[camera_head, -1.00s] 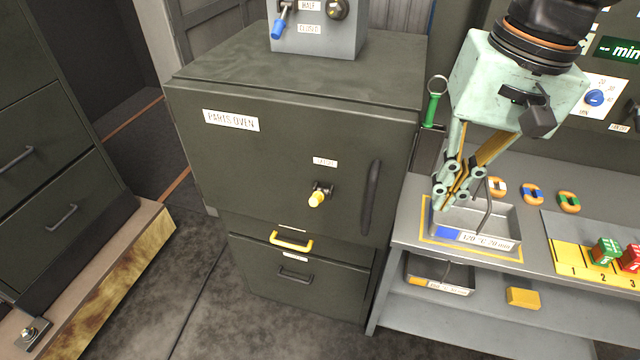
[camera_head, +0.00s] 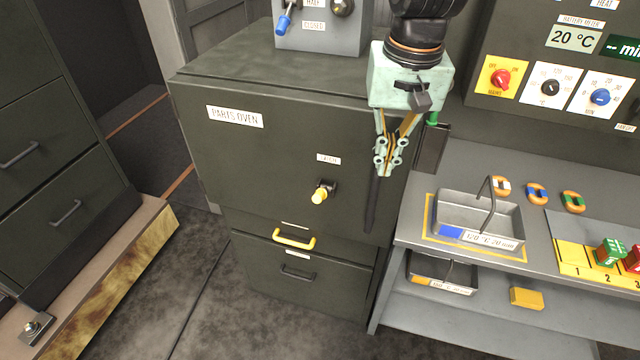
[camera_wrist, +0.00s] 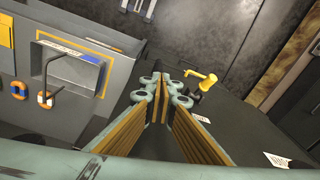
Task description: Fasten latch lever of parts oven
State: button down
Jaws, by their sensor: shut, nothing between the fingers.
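The parts oven (camera_head: 270,160) is a dark grey cabinet with a labelled door, shut in the head view. Its latch lever (camera_head: 321,193) has a yellow tip and a dark pivot, under a small white label; the tip points down-left. The lever also shows in the wrist view (camera_wrist: 203,79), to the right of my fingers. My gripper (camera_head: 381,172) is shut and empty, pointing down in front of the dark vertical door handle (camera_head: 372,205), to the right of the lever and apart from it. The gripper hides the handle's upper part.
A grey bench (camera_head: 408,232) stands right of the oven, with a handled metal tray (camera_head: 480,213), several coloured rings and numbered blocks. A grey control box (camera_head: 322,38) sits on the oven. A yellow drawer handle (camera_head: 293,239) sticks out below the door. The floor in front is clear.

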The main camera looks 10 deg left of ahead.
jog(key=w+a+r+m+p, duration=0.1)
jog(key=a+r+m+p, duration=0.1)
jog(key=a+p, duration=0.5)
jog(key=shift+w+a+r+m+y, duration=0.15)
jog(key=shift+a+r+m+y, duration=0.4)
jog(key=shift+a, duration=1.55)
jog(key=shift+h, duration=0.25)
send_over(321, 193)
jog(key=d, duration=0.1)
notch_tip(321, 193, down, 11)
jog(key=shift+s+a+f, duration=0.15)
jog(key=shift+f, duration=0.35)
jog(key=shift+s+a+f, duration=0.15)
jog(key=shift+f, duration=0.35)
